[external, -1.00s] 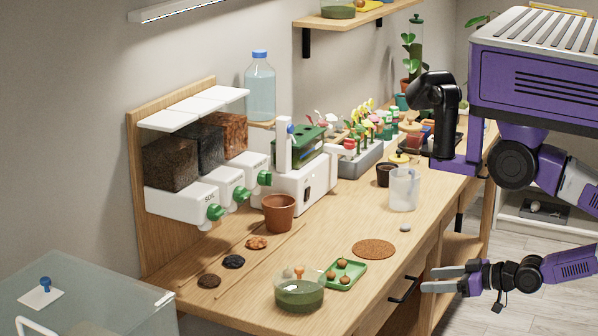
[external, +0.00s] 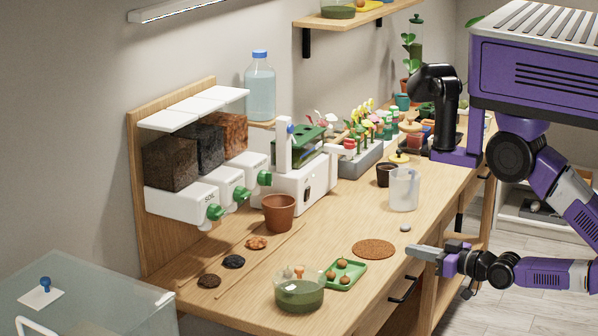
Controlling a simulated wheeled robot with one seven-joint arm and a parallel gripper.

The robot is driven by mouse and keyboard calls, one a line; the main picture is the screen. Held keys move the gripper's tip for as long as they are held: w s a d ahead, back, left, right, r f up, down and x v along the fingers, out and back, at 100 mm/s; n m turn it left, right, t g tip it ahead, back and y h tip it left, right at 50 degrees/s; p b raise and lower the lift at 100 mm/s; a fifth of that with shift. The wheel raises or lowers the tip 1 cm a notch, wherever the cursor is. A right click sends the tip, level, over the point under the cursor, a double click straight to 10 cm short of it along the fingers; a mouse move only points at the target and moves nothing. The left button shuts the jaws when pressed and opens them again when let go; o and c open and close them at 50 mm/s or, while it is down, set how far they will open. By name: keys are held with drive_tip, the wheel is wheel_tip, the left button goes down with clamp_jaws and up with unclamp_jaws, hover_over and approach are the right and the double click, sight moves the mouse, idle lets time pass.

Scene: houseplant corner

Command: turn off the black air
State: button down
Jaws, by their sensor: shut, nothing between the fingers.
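My gripper (external: 413,252) is shut and empty. It points left, just past the table's front edge near the right of the cork mat, and touches nothing that I can make out. I cannot clearly pick out a thing that is the black air control. A white unit (external: 290,190) with a small dark mark on its front stands at the back middle of the table, carrying a green-topped tank (external: 302,139). Left of it, a white dispenser (external: 186,205) has several green knobs (external: 214,212) under bins of brown, black (external: 210,145) and orange material.
On the table are a terracotta pot (external: 279,212), a clear jug (external: 404,188), a cork mat (external: 374,249), a green tray (external: 333,278) and a glass bowl (external: 299,293). A grey planter (external: 360,160) stands behind. The front right tabletop is mostly clear.

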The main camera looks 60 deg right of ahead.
drive_tip(key=w+d+r+m+g+h+p, duration=0.1)
drive_tip(key=w+d+r+m+p, duration=0.15)
drive_tip(key=w+d+m, duration=0.45)
drive_tip(key=w+d+r+m+h+p, duration=0.1)
drive_tip(key=w+d+r+m, duration=0.15)
drive_tip(key=w+d, duration=0.8)
drive_tip(key=w+d+r+m+g+p, duration=0.1)
drive_tip(key=w+d+r+m, duration=0.4)
drive_tip(key=d, duration=0.7)
drive_tip(key=w+a+f+m+g+y, duration=0.1)
drive_tip(key=w+a+f+g+y, duration=0.1)
drive_tip(key=a+f+y, duration=0.3)
drive_tip(key=shift+a+f, duration=0.4)
drive_tip(key=shift+f, duration=0.3)
drive_tip(key=shift+m, duration=0.25)
